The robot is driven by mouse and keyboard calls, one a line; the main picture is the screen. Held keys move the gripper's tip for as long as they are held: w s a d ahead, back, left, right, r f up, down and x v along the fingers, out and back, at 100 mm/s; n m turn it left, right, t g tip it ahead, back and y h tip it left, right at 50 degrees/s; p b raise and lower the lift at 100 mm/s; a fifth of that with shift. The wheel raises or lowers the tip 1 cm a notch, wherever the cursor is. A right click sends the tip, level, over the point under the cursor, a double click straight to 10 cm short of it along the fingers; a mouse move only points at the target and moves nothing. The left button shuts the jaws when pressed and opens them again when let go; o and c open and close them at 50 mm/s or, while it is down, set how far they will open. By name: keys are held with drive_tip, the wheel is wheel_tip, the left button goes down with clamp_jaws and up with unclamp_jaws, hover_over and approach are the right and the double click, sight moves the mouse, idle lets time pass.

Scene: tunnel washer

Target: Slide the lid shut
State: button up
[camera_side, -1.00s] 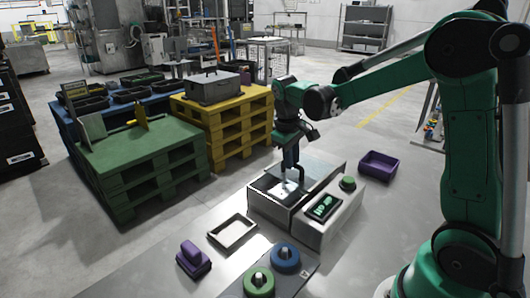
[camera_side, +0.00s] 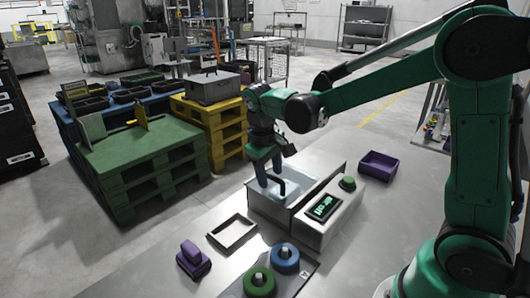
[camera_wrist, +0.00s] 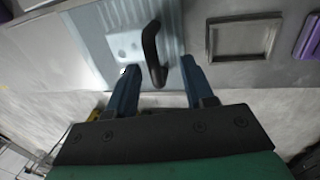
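The washer box (camera_side: 262,208) stands on the grey table, its top framed by a pale rim. In the wrist view the lid (camera_wrist: 95,35) is a pale, streaked, see-through panel with a black curved handle (camera_wrist: 152,50) near its right side. My gripper (camera_side: 268,184) is over the left part of the box. In the wrist view its two blue fingers (camera_wrist: 158,68) are spread on either side of the handle, with visible gaps. The fingers partly hide the lid in the side view, and I cannot tell there whether it covers the whole top.
A display (camera_side: 324,207) and a green button (camera_side: 348,182) sit right of the box. A purple tray (camera_side: 377,158) is behind right. In front are a pale square frame (camera_side: 233,233), a purple block (camera_side: 193,258), and blue (camera_side: 285,258) and green (camera_side: 260,284) round pieces.

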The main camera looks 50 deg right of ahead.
drive_tip(key=r, duration=0.2)
drive_tip(key=a+r, duration=0.1)
drive_tip(key=r, duration=0.2)
drive_tip(key=shift+r, duration=0.3)
drive_tip(key=s+a+f+t+y, duration=0.1)
drive_tip(key=s+a+t+y, duration=0.1)
drive_tip(key=s+a+t, duration=0.2)
drive_tip(key=shift+s+f+t, duration=0.25)
drive_tip(key=shift+s+t, duration=1.35)
drive_tip(key=shift+s, duration=0.15)
idle(0.3)
